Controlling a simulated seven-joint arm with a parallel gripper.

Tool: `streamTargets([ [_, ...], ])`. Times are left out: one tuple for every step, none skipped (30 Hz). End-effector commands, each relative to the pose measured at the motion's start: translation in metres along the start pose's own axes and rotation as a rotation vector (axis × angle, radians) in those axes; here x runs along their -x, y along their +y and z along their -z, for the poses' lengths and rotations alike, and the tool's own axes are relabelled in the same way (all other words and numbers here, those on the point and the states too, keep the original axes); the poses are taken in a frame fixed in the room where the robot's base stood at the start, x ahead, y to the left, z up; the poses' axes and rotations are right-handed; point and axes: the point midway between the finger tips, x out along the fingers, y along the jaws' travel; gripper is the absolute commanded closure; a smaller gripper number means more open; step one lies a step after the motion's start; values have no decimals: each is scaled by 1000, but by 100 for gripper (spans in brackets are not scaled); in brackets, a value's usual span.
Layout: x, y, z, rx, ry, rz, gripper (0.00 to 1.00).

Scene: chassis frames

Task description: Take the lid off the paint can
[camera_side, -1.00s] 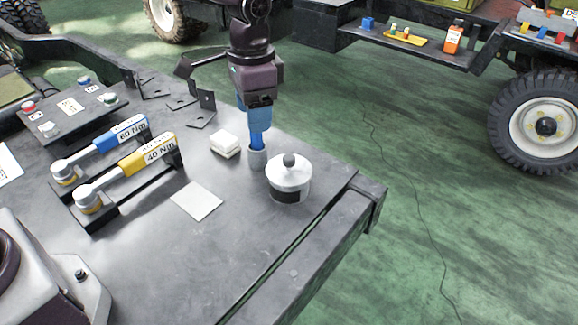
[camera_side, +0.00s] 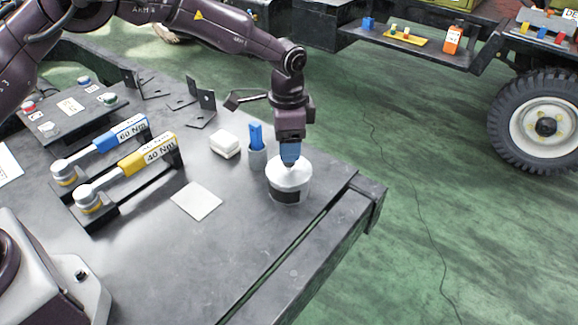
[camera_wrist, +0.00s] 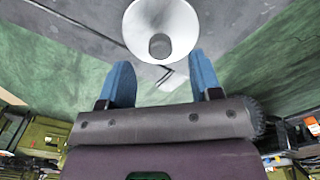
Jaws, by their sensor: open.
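The paint can (camera_side: 290,192) stands upright near the right corner of the bench, white with a dark band. Its white lid (camera_side: 299,179) is on top. Whether the fingers reach down beside the knob I cannot tell.
A grey cup (camera_side: 257,157) with a blue item in it stands close left of the can, beside a white block (camera_side: 225,145). A light square plate (camera_side: 196,201) lies flat on the bench. Blue and yellow torque wrenches (camera_side: 135,157) sit further left. The bench's front middle is clear.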

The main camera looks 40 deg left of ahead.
Motion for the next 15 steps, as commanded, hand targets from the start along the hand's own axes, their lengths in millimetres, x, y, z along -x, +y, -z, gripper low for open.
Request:
streamTargets([
  [-8,0,0,0,-4,-2,42],
  [-13,0,0,0,-4,-2,42],
  [-19,0,1,0,-4,-2,42],
  [-24,0,2,0,-4,-2,42],
  [-29,0,2,0,-4,-2,42],
  [-34,0,2,0,-4,-2,42],
  [-38,0,2,0,-3,-2,42],
  [-41,0,2,0,-2,-1,42],
  [-44,0,2,0,-2,-1,42],
  [-46,0,2,0,-2,-1,42],
  [-47,0,2,0,-2,-1,42],
  [-48,0,2,0,-1,-1,42],
  [-48,0,2,0,-1,-1,42],
  [-48,0,2,0,-1,-1,42],
  [-48,0,2,0,-1,-1,42],
])
